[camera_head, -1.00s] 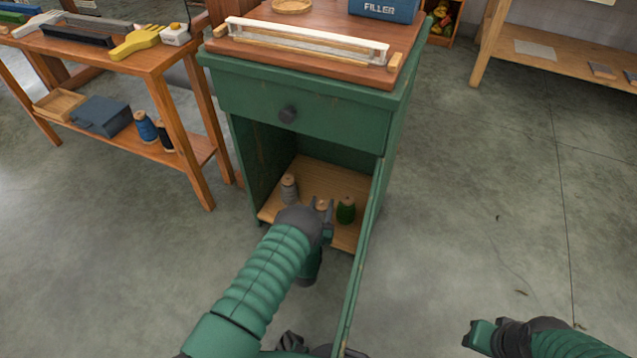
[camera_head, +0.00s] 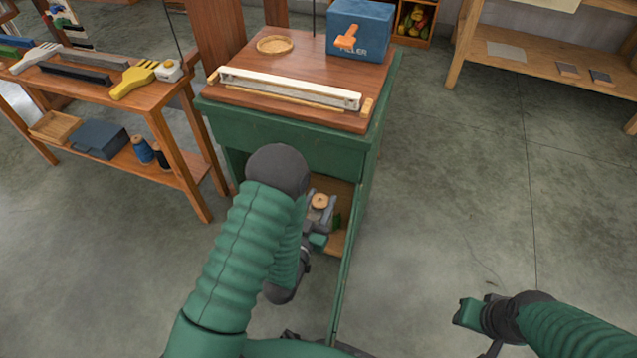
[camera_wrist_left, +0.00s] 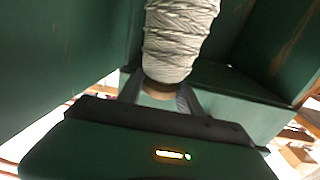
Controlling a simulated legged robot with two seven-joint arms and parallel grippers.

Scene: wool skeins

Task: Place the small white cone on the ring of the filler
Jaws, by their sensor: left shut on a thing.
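My left gripper (camera_head: 318,222) is shut on the small white cone, inside or just in front of the open green cabinet. The cone's round tan end (camera_head: 319,201) shows between the fingers in the head view. In the left wrist view its ribbed whitish winding (camera_wrist_left: 181,40) rises above the fingers (camera_wrist_left: 161,92), which close on its wooden end. The filler (camera_head: 360,38) is a blue labelled box on the cabinet top. A round wooden ring (camera_head: 275,46) lies left of it, empty. My right gripper (camera_head: 470,312) hangs at the lower right, its fingers unclear.
A long white trough (camera_head: 290,88) lies along the cabinet top's front. A dark green cone (camera_head: 338,220) is partly hidden beside my left gripper. The cabinet door (camera_head: 349,260) stands open to the right. A wooden bench (camera_head: 150,85) stands left.

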